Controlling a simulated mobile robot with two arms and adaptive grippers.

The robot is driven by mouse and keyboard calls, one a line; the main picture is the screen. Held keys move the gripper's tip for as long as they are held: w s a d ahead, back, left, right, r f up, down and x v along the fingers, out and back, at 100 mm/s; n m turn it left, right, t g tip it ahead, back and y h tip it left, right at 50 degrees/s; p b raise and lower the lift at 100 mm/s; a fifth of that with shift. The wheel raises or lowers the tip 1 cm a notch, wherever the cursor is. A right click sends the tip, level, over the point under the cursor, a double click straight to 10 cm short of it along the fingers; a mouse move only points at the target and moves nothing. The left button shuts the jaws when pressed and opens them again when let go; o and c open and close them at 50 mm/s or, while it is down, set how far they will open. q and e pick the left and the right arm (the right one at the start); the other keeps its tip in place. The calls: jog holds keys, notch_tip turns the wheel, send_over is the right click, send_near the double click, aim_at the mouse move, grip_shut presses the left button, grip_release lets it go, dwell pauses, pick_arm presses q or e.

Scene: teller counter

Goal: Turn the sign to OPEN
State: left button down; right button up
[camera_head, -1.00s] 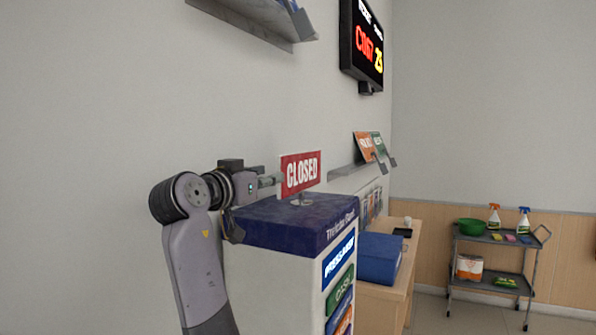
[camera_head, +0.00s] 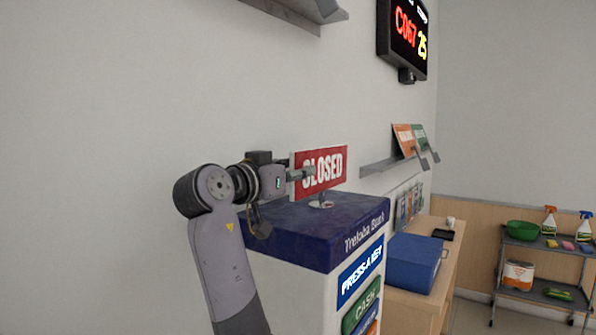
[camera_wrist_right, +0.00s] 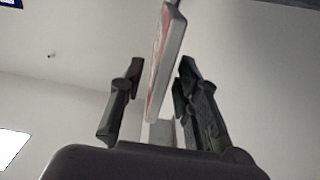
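The red sign (camera_head: 332,160) with white letters reading CLOSED stands on a small round metal foot on top of the blue-topped kiosk (camera_head: 318,222). My right gripper (camera_head: 304,175) is at the sign's left end, with a finger in front of the letter C. In the right wrist view the sign (camera_wrist_right: 166,50) shows edge-on, standing between the two spread fingers of the gripper (camera_wrist_right: 160,75). A gap shows on both sides, so the gripper is open around the sign's edge. The sign's other face is hidden in the head view. My left gripper is out of view.
A wall shelf (camera_head: 385,165) with leaflets is behind the kiosk on the right. A blue box (camera_head: 413,262) sits on a wooden desk (camera_head: 447,277) beyond it. A trolley (camera_head: 540,243) stands farther right. Another shelf (camera_head: 300,12) hangs above.

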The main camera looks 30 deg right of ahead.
jog(key=shift+d, duration=0.2)
grip_shut()
dwell(0.5)
